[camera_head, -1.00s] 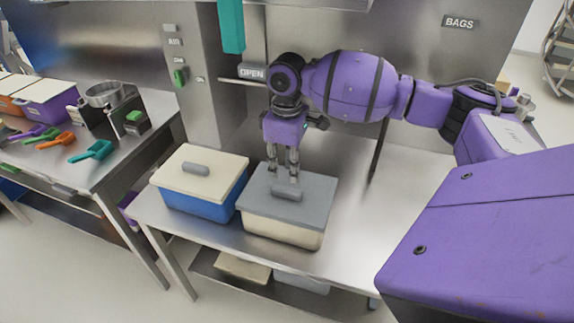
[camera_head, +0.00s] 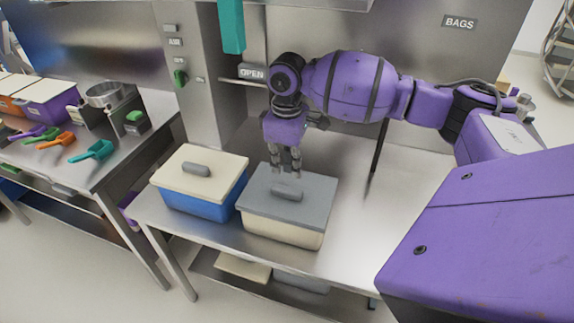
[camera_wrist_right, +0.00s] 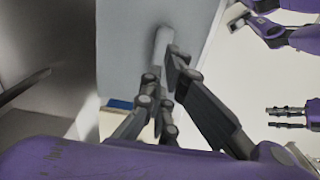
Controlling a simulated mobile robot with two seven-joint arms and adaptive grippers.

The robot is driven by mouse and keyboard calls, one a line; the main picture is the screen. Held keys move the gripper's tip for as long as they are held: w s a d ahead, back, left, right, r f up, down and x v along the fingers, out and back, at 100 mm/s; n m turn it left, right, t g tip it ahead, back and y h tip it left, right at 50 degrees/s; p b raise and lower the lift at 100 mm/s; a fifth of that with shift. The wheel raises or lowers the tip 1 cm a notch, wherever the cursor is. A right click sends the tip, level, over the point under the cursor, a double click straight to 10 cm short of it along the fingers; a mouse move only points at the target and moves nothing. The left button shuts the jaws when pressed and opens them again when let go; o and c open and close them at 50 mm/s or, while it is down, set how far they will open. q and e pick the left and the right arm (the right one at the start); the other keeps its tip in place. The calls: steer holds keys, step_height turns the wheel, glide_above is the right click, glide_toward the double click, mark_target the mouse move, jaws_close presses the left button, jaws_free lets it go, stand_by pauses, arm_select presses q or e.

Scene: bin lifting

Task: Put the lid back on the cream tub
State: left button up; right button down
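The cream tub (camera_head: 282,232) stands on the steel bench in the head view. Its grey lid (camera_head: 315,197) lies on top and looks level, covering the opening. The lid's grey bar handle (camera_head: 287,194) also shows in the wrist view (camera_wrist_right: 161,45). My right gripper (camera_head: 286,168) is over the lid, pointing down. Its fingers stand apart around the handle; I see no clear grip in the wrist view (camera_wrist_right: 162,75). My left gripper is outside the head view. A small purple gripper, apparently my left (camera_wrist_right: 287,117), shows at the right of the wrist view, too small to judge.
A blue tub (camera_head: 199,199) with a cream lid (camera_head: 175,176) stands close on the left of the cream tub. The bench (camera_head: 370,225) is clear to the right. A side table (camera_head: 120,150) at left holds coloured scoops (camera_head: 92,151) and bins.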

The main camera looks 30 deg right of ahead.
mark_target(287, 189)
steer(key=shift+f, duration=0.15)
